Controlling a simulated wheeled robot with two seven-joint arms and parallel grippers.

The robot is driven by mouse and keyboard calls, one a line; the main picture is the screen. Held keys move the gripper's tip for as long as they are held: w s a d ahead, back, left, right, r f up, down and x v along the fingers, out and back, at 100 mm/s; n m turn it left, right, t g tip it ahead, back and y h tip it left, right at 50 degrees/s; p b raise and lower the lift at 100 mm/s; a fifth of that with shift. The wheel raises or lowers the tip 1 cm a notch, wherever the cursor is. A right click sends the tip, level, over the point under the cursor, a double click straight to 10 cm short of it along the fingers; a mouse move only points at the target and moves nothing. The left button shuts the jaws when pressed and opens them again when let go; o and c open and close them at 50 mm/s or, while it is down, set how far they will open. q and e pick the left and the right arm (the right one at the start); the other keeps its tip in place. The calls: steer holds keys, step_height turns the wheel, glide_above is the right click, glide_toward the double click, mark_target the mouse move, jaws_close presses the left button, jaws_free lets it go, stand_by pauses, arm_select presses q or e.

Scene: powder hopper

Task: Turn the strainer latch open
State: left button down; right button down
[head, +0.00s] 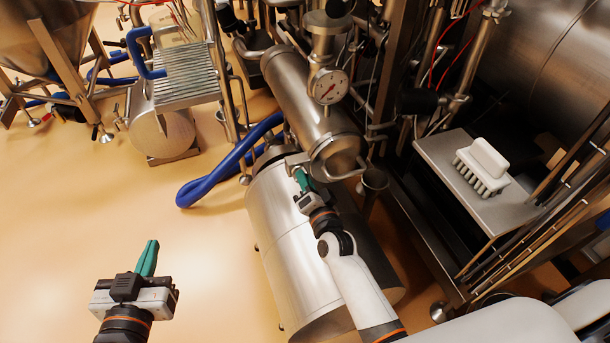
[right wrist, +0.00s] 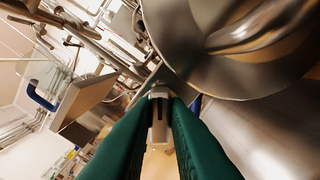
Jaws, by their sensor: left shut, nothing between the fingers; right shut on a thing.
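The strainer (head: 303,98) is a tilted steel cylinder in the middle of the head view, with a round end cap (head: 338,158) at its lower end. The strainer latch (head: 296,160) is a small metal piece at the left of that cap. My right gripper (head: 300,176) is at the latch, its green fingers shut on it. In the right wrist view, the latch (right wrist: 158,120) sits between the two fingertips, beside the round steel cap (right wrist: 215,60). The fingers hide part of it. My left gripper (head: 151,245) is shut and empty over the floor at the lower left.
A white brush (head: 482,165) lies on a steel shelf (head: 440,150) at right.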

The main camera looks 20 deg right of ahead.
arm_select(q)
steer(key=shift+s+a+f+g+y+p, duration=0.15)
steer(key=shift+s+a+f+g+y, duration=0.1)
steer(key=shift+s+f+g, duration=0.5)
steer(key=shift+s+a+f+g+y+p, duration=0.25)
steer(key=shift+f+g, duration=0.25)
steer(key=shift+f, duration=0.4)
steer(key=shift+s+a+f+g+y+p, duration=0.1)
steer(key=shift+s+a+f+g+y, duration=0.15)
steer(key=shift+s+f+g, duration=0.35)
arm_select(e)
steer(key=shift+d+f+m, duration=0.1)
steer(key=shift+m, duration=3.5)
arm_select(q)
steer(key=shift+w+f, duration=0.15)
steer(key=shift+f, duration=0.1)
arm_select(e)
steer(key=c, duration=1.4)
jaws_free()
